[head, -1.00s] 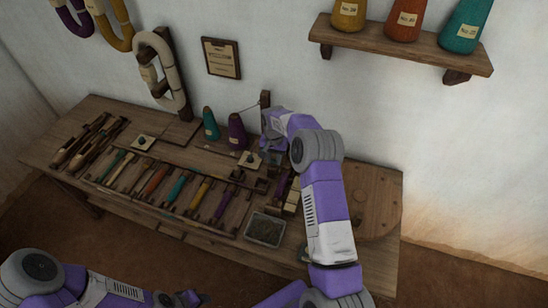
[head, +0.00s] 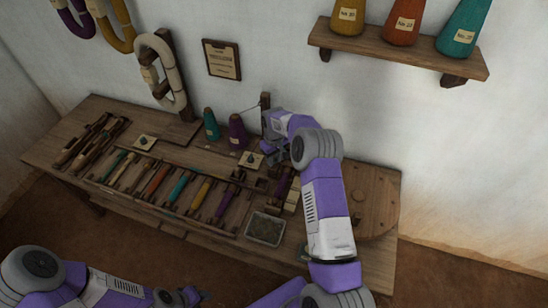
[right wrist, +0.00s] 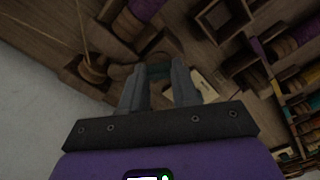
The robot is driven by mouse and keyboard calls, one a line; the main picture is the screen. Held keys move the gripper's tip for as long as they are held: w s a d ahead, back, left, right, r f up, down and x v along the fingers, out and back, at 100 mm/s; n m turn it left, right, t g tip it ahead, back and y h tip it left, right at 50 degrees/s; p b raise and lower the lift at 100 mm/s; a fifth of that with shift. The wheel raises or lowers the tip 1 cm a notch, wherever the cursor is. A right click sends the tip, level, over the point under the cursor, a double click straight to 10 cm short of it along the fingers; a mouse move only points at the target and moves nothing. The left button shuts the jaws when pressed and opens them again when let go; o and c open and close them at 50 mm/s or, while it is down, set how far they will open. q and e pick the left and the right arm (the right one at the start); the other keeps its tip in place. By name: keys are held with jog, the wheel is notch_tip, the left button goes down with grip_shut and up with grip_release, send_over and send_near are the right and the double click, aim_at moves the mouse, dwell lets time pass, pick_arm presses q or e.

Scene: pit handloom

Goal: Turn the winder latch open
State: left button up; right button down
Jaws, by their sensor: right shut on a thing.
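My right gripper (head: 275,154) is at the back of the bench, beside a short wooden post (head: 265,104).
The wooden bench (head: 108,111) holds a row of bobbins and tools. Teal (head: 211,123) and purple (head: 237,131) cones stand left of my right gripper. A grey tray (head: 265,228) is at the front edge. A round wooden board (head: 371,196) lies at right. A wall shelf (head: 400,50) holds cones.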

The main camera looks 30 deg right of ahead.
jog(key=n, duration=0.6)
jog(key=shift+n, duration=0.4)
dwell(0.3)
jog(key=c, duration=0.8)
grip_release()
jog(key=shift+c, duration=0.2)
notch_tip(320, 180, up, 8)
jog(key=shift+f+p, duration=0.2)
jog(key=shift+p, duration=0.9)
